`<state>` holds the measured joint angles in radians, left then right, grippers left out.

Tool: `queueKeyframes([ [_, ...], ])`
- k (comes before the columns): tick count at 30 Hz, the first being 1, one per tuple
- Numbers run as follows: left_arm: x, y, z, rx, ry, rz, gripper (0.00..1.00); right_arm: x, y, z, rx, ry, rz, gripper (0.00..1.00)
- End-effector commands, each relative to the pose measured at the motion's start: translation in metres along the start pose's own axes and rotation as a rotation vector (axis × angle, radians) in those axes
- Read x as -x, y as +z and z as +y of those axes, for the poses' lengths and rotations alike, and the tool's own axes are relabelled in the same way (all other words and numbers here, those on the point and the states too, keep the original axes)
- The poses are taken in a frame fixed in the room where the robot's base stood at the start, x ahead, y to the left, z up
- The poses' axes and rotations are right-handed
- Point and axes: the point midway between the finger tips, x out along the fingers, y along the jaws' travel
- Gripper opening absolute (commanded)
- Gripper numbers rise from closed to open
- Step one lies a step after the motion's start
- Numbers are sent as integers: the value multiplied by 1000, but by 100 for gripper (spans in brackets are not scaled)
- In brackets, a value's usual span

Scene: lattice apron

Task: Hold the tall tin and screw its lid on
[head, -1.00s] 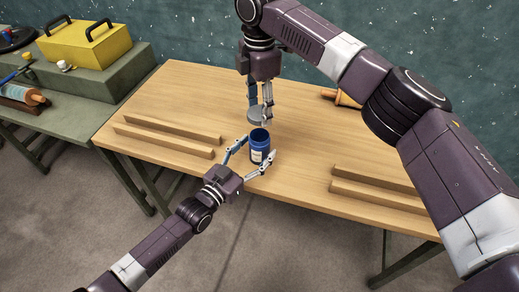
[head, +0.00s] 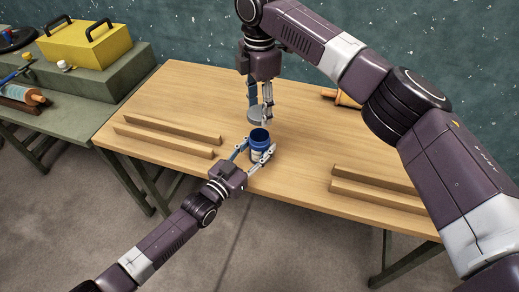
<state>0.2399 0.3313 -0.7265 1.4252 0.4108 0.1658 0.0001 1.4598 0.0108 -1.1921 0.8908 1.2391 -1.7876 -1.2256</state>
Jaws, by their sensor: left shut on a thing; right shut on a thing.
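The tall tin (head: 260,136) is dark blue with a pale label and an open top. It stands upright near the front edge of the wooden table. My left gripper (head: 259,149) is shut on the tin's sides, its fingers covering part of the label. My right gripper (head: 260,108) points down behind and above the tin and is shut on the grey round lid (head: 256,117). The lid is apart from the tin's mouth, just beyond it in the picture. Part of the lid is hidden by the fingers.
Wooden rails lie in pairs on the wooden table (head: 200,95), at left (head: 165,139) and at right (head: 375,193). An orange object (head: 343,98) lies at the back, partly behind my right arm. A green bench with a yellow box (head: 85,45) stands at left.

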Motion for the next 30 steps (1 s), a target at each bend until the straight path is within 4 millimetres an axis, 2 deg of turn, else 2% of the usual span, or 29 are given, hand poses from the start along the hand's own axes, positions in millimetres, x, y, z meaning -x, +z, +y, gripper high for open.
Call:
queueKeyframes([
  [1, 0, 0, 0, 0, 0, 0, 8, 0, 0, 0, 0, 0, 0, 31],
  [3, 0, 0, 0, 0, 0, 0, 0, 0, 0, 0, 0, 0, 0, 31],
  [8, 0, 0, 0, 0, 0, 0, 0, -5, 0, 0, 0, -1, 0, 31],
  [18, 0, 0, 0, 0, 0, 0, 0, -49, 0, -1, 1, -1, 0, 31],
  [30, 0, 0, 0, 0, 0, 0, 0, -50, 0, 0, 0, 1, -1, 31],
])
